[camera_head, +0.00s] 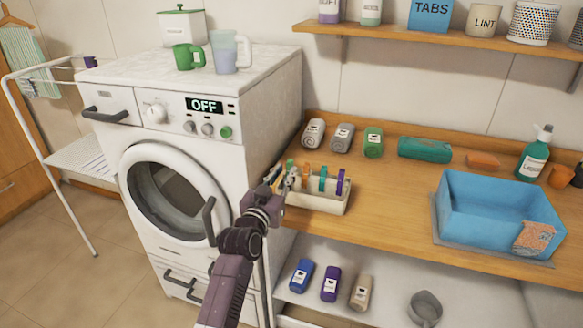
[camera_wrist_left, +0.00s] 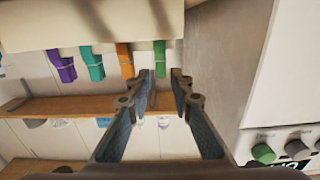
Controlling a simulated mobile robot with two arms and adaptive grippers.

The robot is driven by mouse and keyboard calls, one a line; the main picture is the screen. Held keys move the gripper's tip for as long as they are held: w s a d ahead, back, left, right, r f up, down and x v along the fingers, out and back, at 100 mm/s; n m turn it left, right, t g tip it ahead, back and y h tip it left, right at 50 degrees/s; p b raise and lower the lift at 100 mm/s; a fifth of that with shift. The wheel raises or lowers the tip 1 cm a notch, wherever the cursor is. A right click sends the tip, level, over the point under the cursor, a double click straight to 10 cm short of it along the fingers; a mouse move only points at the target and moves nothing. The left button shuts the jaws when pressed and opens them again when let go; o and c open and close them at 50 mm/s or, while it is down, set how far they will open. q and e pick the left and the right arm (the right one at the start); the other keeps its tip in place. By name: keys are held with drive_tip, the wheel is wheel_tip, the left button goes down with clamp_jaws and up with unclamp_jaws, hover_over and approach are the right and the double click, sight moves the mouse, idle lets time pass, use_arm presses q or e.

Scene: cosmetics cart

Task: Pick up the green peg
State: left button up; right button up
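The green peg (camera_wrist_left: 159,58) is clipped on the edge of a pale box (camera_head: 328,200) on the wooden counter. In the head view it is mostly hidden by my left gripper. Orange (camera_head: 307,170), teal (camera_head: 323,178) and purple (camera_head: 340,182) pegs are clipped in a row beside it. My left gripper (camera_wrist_left: 166,76) is open, with its fingertips just short of the green peg. No contact shows.
The washing machine (camera_head: 262,110) stands close to the left of the box. Several bottles, a teal roll (camera_head: 424,150) and a blue basin (camera_head: 480,225) are on the counter to the right. A shelf (camera_head: 440,38) hangs above.

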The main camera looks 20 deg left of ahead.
sight(288, 165)
use_arm(q)
drive_tip(key=shift+w+r, duration=0.15)
drive_tip(key=shift+w, duration=0.6)
drive_tip(key=w, duration=0.3)
drive_tip(key=shift+w+p, duration=0.1)
drive_tip(key=shift+p, duration=0.3)
drive_tip(key=shift+w, duration=0.35)
drive_tip(key=shift+f, duration=0.2)
use_arm(e)
drive_tip(key=shift+s+a+r, duration=0.3)
drive_tip(key=shift+a+r, duration=0.05)
drive_tip(key=shift+r, duration=0.1)
use_arm(q)
drive_tip(key=shift+c, duration=0.2)
use_arm(e)
drive_tip(key=shift+d, duration=0.1)
use_arm(q)
clamp_jaws()
use_arm(e)
drive_tip(key=shift+s+d, duration=0.1)
drive_tip(key=shift+s, duration=0.35)
